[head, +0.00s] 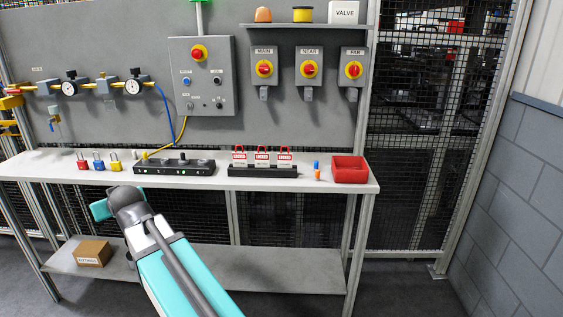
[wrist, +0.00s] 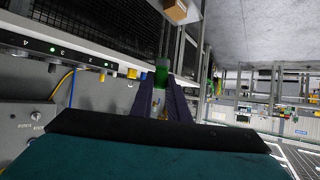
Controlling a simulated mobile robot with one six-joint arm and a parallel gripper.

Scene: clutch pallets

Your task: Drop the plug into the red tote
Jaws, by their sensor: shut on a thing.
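The red tote (head: 350,177) stands at the right end of the white bench, open at the top. My gripper (wrist: 163,88) shows in the wrist view with its two dark fingers closed around a small green piece (wrist: 161,73), which I take to be the plug. It sticks out past the fingertips. In the head view my arm's end is in front of the bench's left part, well left of the tote, and hides the fingers and the green piece.
A cardboard box (head: 92,253) lies on the lower shelf (head: 200,270).

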